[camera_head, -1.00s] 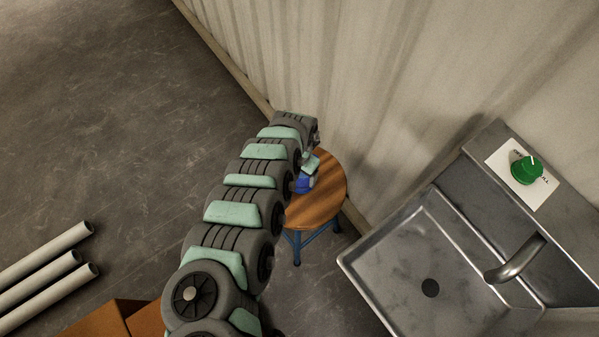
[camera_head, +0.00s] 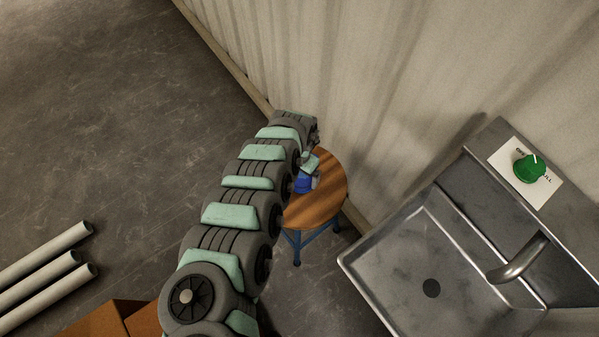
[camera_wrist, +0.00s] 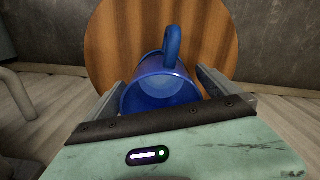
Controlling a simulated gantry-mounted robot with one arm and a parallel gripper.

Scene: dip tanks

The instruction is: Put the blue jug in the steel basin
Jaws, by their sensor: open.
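The blue jug (camera_wrist: 160,88) stands on a round wooden stool (camera_head: 325,200). In the wrist view its open mouth faces my camera and its handle rises at the top. My gripper (camera_wrist: 161,82) is open, with one finger on each side of the jug; I cannot tell whether either finger touches it. In the head view the jug (camera_head: 303,184) is partly hidden by my arm. The steel basin (camera_head: 415,275) is at the lower right, empty, with a dark drain.
A curved tap (camera_head: 518,262) reaches over the basin, and a green knob (camera_head: 529,168) sits on the panel behind it. A pale wall runs behind the stool. Grey pipes (camera_head: 45,270) and brown boxes (camera_head: 110,318) lie at the lower left.

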